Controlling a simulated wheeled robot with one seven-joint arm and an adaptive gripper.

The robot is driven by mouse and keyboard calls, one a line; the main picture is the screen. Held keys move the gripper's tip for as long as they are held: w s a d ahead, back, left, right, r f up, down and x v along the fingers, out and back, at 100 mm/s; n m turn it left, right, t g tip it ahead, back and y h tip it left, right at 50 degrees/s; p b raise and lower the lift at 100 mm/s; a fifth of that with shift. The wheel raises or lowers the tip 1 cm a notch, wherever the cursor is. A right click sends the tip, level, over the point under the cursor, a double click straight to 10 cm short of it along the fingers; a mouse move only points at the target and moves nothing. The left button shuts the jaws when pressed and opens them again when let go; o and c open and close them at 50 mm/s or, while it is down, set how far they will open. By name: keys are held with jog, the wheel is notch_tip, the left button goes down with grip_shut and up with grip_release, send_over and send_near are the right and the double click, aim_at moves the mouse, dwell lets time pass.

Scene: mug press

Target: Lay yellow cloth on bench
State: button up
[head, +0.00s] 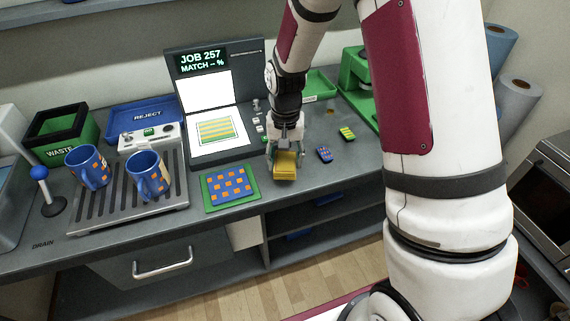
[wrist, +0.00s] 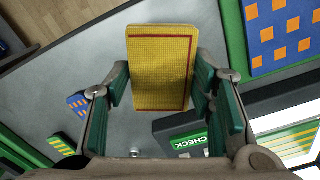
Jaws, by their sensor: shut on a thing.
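The yellow cloth (head: 285,166) is a folded yellow pad with a dark red border line, seen clearly in the wrist view (wrist: 161,68). My gripper (head: 286,152) is shut on it, with a green-padded finger on each side. In the head view the cloth is at the front part of the grey bench (head: 335,163), right of the green mat. I cannot tell whether its underside touches the bench.
Left of my gripper lies a green mat with a blue, orange-checked sheet (head: 230,187). Right of it lie two small patterned pieces (head: 325,154) (head: 347,133). Behind stands the job screen unit (head: 212,112). Two blue mugs (head: 148,175) stand on the drain rack at left.

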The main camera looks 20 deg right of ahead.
aim_at(285, 158)
jog(key=shift+w+d+f, duration=0.15)
jog(key=shift+w+d, duration=0.05)
jog(key=shift+w, duration=0.4)
jog(key=shift+f, duration=1.7)
jog(key=shift+f, duration=0.15)
jog(key=o, duration=1.1)
